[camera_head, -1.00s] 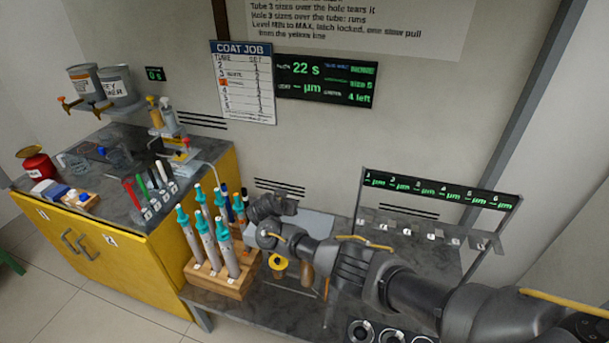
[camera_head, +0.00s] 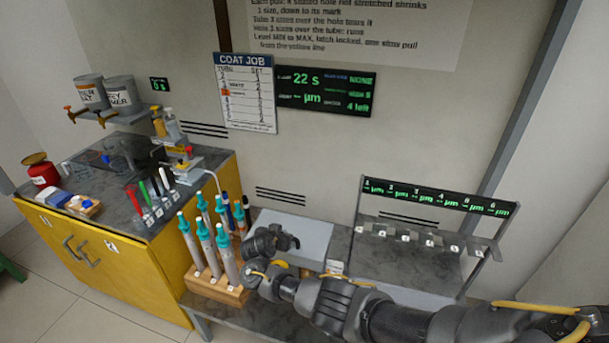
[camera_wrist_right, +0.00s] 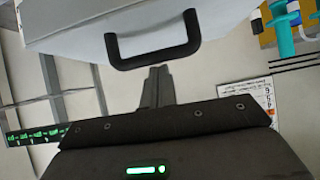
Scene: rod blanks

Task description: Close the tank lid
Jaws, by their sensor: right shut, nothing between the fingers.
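A pale grey panel (camera_head: 302,234), which looks like the tank lid, shows behind my right gripper on the low bench. In the right wrist view a pale grey lid-like body (camera_wrist_right: 75,22) with a black bar handle (camera_wrist_right: 155,52) fills the top. My right gripper (camera_head: 290,242) is shut and empty in front of the panel. In the wrist view its closed fingertips (camera_wrist_right: 158,70) are just below the handle; I cannot tell whether they touch it. The lid's hinge and the tank's inside are hidden. My left gripper is not in view.
A wooden rack (camera_head: 215,287) of teal-topped tubes stands close left of my right gripper. A hook rack with a green display (camera_head: 437,196) stands to the right. A yellow cabinet (camera_head: 120,270) with cans and pens is at left.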

